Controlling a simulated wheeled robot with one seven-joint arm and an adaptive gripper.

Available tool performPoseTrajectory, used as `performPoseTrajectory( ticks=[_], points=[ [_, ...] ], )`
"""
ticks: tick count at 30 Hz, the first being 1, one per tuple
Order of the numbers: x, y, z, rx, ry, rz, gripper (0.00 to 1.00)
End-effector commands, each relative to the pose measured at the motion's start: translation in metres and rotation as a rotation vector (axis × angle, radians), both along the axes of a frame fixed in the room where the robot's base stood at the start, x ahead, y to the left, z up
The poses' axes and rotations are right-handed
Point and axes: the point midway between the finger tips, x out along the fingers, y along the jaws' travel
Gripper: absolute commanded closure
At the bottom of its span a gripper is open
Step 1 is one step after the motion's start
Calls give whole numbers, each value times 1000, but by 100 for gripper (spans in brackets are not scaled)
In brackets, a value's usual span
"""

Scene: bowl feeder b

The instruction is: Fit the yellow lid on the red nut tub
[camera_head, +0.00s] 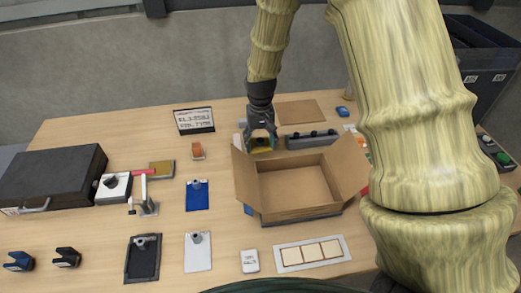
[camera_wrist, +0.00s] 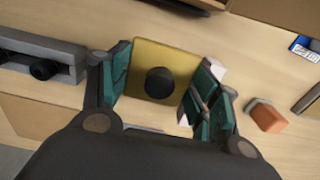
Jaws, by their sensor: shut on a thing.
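The yellow lid (camera_wrist: 182,66) is a flat square plate with a round black knob in its middle. In the wrist view it lies between the two teal finger pads of my gripper (camera_wrist: 158,88), which is shut on its opposite sides. In the head view my gripper (camera_head: 262,136) points down behind the open cardboard box, with a strip of the lid (camera_head: 262,149) showing beneath it. I cannot make out the red nut tub for certain in either view. What lies right under the lid is hidden.
The open cardboard box (camera_head: 252,190) stands just in front of my gripper, flaps spread. A grey bar with black knobs (camera_head: 311,139) is close on the right. An orange-red block (camera_head: 197,151) and a sign (camera_head: 194,121) are to the left. Free table lies around the blue clipboard (camera_head: 197,197).

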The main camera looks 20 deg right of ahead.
Motion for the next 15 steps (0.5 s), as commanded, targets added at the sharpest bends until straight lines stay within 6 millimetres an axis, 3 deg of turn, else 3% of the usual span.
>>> performPoseTrajectory(
  ticks=[8, 15],
  points=[
    [-1, -1, -12, 0, 1, -2, 60],
    [-1, -1, -39, 1, 2, -2, 60]
  ],
)
